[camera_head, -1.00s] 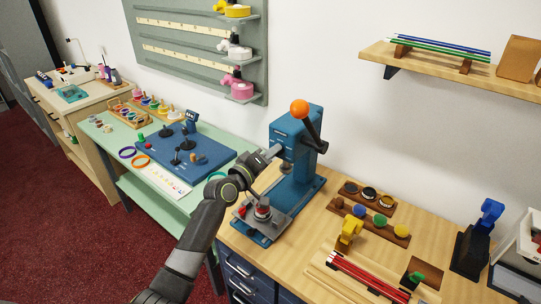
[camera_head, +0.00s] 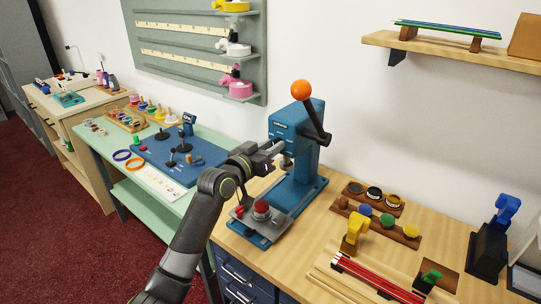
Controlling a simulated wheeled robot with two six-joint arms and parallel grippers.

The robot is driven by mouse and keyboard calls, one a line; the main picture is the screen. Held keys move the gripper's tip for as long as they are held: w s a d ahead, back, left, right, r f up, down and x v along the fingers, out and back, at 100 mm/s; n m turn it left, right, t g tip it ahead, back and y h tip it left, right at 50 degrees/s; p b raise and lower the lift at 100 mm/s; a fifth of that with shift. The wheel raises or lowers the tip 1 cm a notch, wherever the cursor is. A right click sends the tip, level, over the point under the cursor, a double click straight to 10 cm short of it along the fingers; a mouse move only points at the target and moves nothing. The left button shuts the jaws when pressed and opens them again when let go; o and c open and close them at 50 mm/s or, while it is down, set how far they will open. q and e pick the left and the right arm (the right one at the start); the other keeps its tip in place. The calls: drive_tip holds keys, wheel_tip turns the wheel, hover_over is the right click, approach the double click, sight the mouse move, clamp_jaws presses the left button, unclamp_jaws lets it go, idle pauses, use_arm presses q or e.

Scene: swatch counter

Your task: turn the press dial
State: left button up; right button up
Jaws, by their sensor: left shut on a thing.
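The blue press (camera_head: 297,150) stands on the wooden counter, with a black lever topped by an orange ball (camera_head: 301,90). On its base is a grey plate with a round red-topped piece (camera_head: 261,207). My left gripper (camera_head: 279,149) is at the front of the press head, above the base. It is shut on the press dial, which its fingers and wrist hide almost wholly, so I cannot read the dial's setting. My right gripper is not in view.
Racks of small coloured pots (camera_head: 365,210) stand right of the press. A green table (camera_head: 115,150) with a blue board (camera_head: 178,156) lies left.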

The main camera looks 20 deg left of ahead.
use_arm(q)
drive_tip(key=shift+f+m+b, duration=0.1)
drive_tip(key=shift+m+b, duration=0.6)
drive_tip(key=shift+m, duration=0.4)
drive_tip(key=o, duration=1)
drive_tip(key=shift+c, duration=0.2)
drive_tip(key=b+v, duration=0.1)
drive_tip(key=v, duration=1.6)
drive_tip(key=shift+s+b, duration=0.2)
drive_tip(key=shift+b, duration=0.2)
